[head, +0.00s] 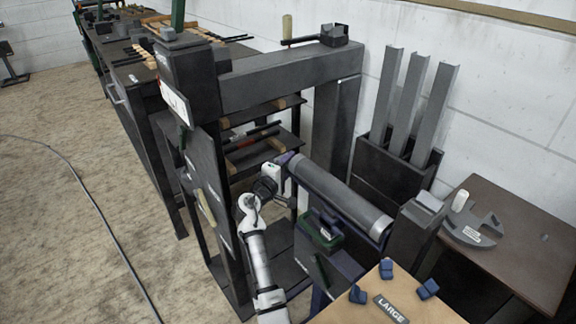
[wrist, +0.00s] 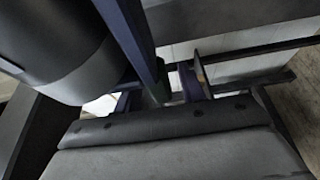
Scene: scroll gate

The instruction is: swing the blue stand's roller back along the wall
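The blue stand carries a long grey roller (head: 340,192), which lies slantwise from upper left to lower right in the head view. Blue parts of the stand (head: 284,158) show at the roller's far left end, and more blue shows below it. My gripper (head: 281,168) is at that left end, very close to the blue part. Its fingers are too small and hidden there to read. In the wrist view the roller (wrist: 55,45) fills the upper left, and a blue bar (wrist: 128,35) runs beside it. I cannot tell whether my gripper touches or grips the bar.
A dark machine frame (head: 290,78) with a heavy crossbeam stands behind and left of my arm. A rack of upright grey channels (head: 400,100) stands by the white wall. A wooden table (head: 355,310) with blue blocks and a brown table (head: 520,240) are at right. Open floor (head: 70,230) lies left.

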